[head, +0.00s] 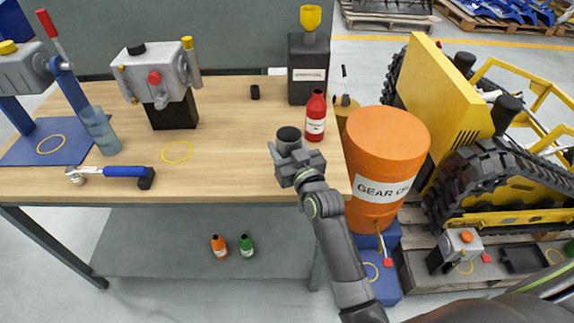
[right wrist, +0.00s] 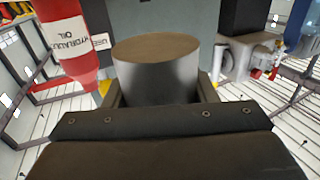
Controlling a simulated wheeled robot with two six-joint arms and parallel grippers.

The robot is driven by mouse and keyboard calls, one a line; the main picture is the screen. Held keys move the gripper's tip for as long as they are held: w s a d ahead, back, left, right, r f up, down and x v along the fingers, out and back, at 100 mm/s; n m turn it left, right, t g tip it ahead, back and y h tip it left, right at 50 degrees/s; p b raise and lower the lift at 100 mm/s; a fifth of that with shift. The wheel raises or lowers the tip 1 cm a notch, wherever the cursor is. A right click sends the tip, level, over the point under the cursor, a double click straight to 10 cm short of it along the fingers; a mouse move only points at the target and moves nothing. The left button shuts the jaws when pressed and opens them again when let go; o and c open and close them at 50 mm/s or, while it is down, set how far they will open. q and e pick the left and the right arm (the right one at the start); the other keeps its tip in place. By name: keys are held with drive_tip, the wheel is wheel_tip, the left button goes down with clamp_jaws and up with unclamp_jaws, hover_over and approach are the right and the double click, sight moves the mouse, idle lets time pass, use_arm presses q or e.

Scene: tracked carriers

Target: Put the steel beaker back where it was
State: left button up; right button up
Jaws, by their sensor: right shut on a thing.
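The steel beaker (head: 289,136) is a small grey cylinder over the right part of the wooden bench. My right gripper (head: 288,155) is shut on it, and in the right wrist view the beaker (right wrist: 155,78) stands between the fingers, with a brownish end face. I cannot tell whether it touches the bench. A yellow ring (head: 177,143) is marked on the bench to the left, in front of a grey machine (head: 158,75). Another ring (head: 50,144) lies on a blue base plate (head: 25,152) at the far left. My left gripper is not in view.
A red bottle (head: 316,118) stands close right of the beaker. A black canister (head: 308,85) is behind it, and an orange gear oil drum (head: 384,150) is off the bench's right end. A blue-grey cylinder (head: 101,132) and a blue-handled tool (head: 122,171) are at left.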

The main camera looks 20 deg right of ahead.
drive_tip(key=shift+f+b, duration=0.65)
drive_tip(key=shift+f, duration=1.75)
drive_tip(key=shift+f, duration=0.15)
drive_tip(key=o, duration=1.1)
drive_tip(key=shift+r, duration=0.25)
drive_tip(key=s+d+b, duration=0.1)
drive_tip(key=s+b, duration=0.2)
drive_tip(key=s, duration=0.9)
drive_tip(key=shift+d+b, duration=0.2)
drive_tip(key=shift+b, duration=0.15)
